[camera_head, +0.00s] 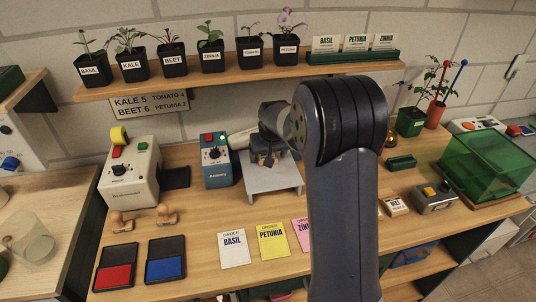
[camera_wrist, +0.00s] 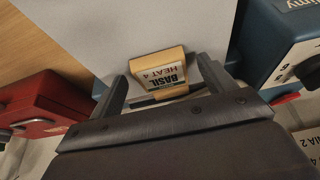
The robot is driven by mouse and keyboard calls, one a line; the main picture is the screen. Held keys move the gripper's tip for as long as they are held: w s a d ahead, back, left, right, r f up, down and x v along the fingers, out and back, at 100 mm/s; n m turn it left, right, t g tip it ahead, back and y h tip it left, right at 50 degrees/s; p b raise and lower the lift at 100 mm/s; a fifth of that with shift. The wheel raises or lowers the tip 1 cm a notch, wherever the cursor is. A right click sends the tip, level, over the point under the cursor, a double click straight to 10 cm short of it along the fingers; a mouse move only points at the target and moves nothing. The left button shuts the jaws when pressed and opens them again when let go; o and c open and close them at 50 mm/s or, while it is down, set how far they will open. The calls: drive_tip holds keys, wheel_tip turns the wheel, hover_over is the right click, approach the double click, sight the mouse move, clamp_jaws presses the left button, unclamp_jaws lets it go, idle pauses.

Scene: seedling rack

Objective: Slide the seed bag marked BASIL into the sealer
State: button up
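The seed bag (camera_wrist: 158,70) is tan with a label reading BASIL and HEAT 4, upside down in the wrist view. It is at the grey stand (camera_wrist: 150,25), between my gripper's (camera_wrist: 163,70) two fingers. The fingers are spread, with a gap on each side of the bag. In the head view my gripper (camera_head: 265,158) is over the grey stand (camera_head: 275,187), and the bag cannot be made out. A blue machine (camera_head: 216,172) with a dial stands left of the stand; a beige one (camera_head: 130,185) is farther left. I cannot tell which machine is the sealer.
A red machine (camera_wrist: 35,105) is close to my gripper in the wrist view. Order cards (camera_head: 234,250) and ink pads (camera_head: 115,268) lie at the front. A shelf (camera_head: 200,80) with potted seedlings runs above. A green clear box (camera_head: 488,158) stands at the right.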

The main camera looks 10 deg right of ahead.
drive_tip(key=b+v, duration=0.1)
drive_tip(key=v, duration=0.9)
drive_tip(key=shift+s+r, duration=0.1)
drive_tip(key=shift+r, duration=0.25)
drive_tip(key=p+x, duration=0.1)
drive_tip(key=x, duration=1)
drive_tip(key=shift+s, duration=0.15)
drive_tip(key=shift+s+r+b, duration=0.1)
drive_tip(key=shift+s+b, duration=0.2)
drive_tip(key=shift+s, duration=0.65)
